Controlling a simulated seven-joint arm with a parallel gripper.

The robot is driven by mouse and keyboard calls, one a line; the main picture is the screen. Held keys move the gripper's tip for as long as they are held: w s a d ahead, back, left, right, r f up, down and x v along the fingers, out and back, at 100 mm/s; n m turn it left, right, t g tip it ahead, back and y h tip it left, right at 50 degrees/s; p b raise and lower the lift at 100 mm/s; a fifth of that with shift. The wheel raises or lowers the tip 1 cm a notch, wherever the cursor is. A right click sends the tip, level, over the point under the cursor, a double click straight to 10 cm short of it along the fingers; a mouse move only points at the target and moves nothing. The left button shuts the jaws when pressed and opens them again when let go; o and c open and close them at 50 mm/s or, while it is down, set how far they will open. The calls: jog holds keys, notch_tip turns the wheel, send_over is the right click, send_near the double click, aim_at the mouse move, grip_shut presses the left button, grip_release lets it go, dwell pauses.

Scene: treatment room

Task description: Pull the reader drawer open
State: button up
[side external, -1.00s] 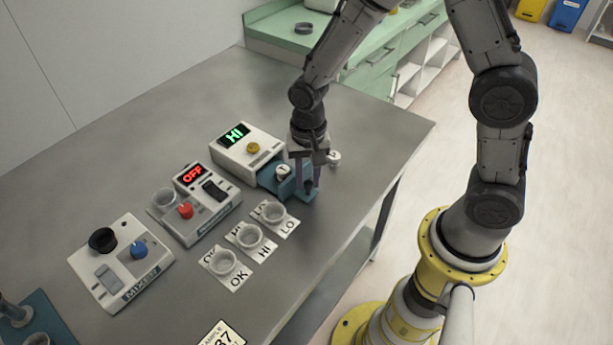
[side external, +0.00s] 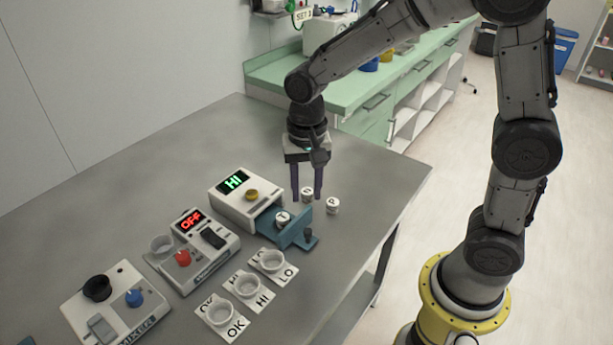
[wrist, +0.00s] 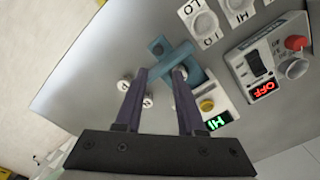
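The white reader (side external: 238,204) stands on the grey table with a green "HI" on its display. It also shows in the wrist view (wrist: 222,104). Its blue drawer (side external: 296,233) is pulled out toward the right, and a round white-topped piece (side external: 282,218) sits inside. The drawer has a dark upright handle knob (side external: 308,234) at its outer end; the drawer shows in the wrist view too (wrist: 178,55). My gripper (side external: 306,197) is open and empty, behind and above the drawer and apart from its handle. Its spread fingers show in the wrist view (wrist: 160,72).
Two small white-topped pieces (side external: 307,194) (side external: 333,205) stand on the table behind the drawer, close to my fingers. A device reading "OFF" (side external: 198,240), a mixer (side external: 118,303) and cups on labelled cards (side external: 248,285) stand to the left and front. The table's right side is clear.

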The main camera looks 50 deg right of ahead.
jog(key=shift+r, duration=1.55)
jog(key=s+d+r+t, duration=0.35)
jog(key=s+r, duration=0.25)
jog(key=r, duration=0.3)
jog(key=s+d+f+n+t, duration=0.1)
jog(key=s+d+n+t, duration=0.1)
jog(key=s+n, duration=0.7)
jog(key=shift+s+f, duration=0.4)
jog(key=shift+s, duration=0.65)
